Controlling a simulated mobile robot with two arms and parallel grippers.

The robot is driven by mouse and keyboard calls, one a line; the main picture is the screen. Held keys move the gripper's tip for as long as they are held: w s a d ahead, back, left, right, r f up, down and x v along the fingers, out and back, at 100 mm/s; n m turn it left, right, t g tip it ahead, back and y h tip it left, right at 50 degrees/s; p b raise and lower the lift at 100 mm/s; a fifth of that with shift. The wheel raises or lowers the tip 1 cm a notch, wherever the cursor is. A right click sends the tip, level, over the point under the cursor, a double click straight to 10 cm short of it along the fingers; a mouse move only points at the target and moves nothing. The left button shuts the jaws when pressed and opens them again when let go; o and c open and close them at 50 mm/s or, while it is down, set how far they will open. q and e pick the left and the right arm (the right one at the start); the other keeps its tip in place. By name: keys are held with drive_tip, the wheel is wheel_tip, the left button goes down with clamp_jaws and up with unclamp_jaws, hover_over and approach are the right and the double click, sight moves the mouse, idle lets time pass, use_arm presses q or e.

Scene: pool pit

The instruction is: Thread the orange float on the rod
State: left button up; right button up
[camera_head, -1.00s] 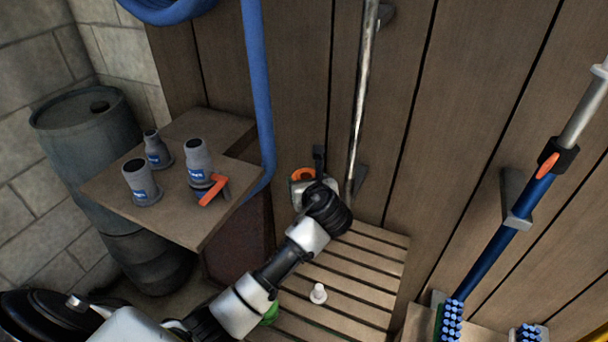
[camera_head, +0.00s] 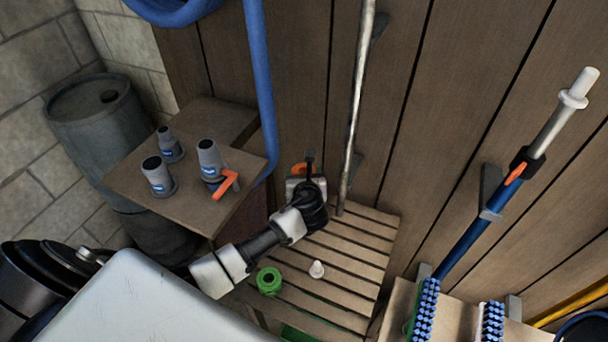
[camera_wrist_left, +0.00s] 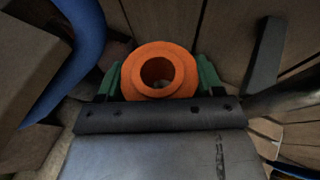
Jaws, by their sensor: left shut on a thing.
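The orange float (camera_wrist_left: 131,72) is a ring with a round hole, its opening facing the left wrist camera. My left gripper (camera_wrist_left: 160,76) is shut on it, with a green finger on each side. In the head view a small orange part of the float (camera_head: 299,168) shows behind the dark wrist of my left gripper (camera_head: 305,176). A long metal rod (camera_head: 357,100) stands steeply along the plank wall, just right of the gripper. Its lower end meets the slatted bench. The float is beside the rod and apart from it. My right gripper is not in view.
A green ring (camera_head: 269,281) and a small white peg (camera_head: 317,269) sit on the slatted bench (camera_head: 350,240). Several grey fittings stand on the wooden table (camera_head: 215,215) at left. A blue hose (camera_head: 262,90) hangs behind it. A blue pole (camera_head: 490,240) leans at right.

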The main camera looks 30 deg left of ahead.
use_arm(q)
drive_tip(key=shift+f+b, duration=1.3)
drive_tip(key=shift+b, duration=0.15)
drive_tip(key=shift+r, duration=0.2)
drive_tip(key=shift+f, duration=0.1)
drive_tip(key=shift+f+p, duration=0.25)
drive_tip(key=shift+p, duration=0.05)
drive_tip(key=shift+p, duration=0.45)
drive_tip(key=shift+f, duration=0.2)
drive_tip(key=shift+f, duration=0.25)
drive_tip(key=shift+f, duration=0.15)
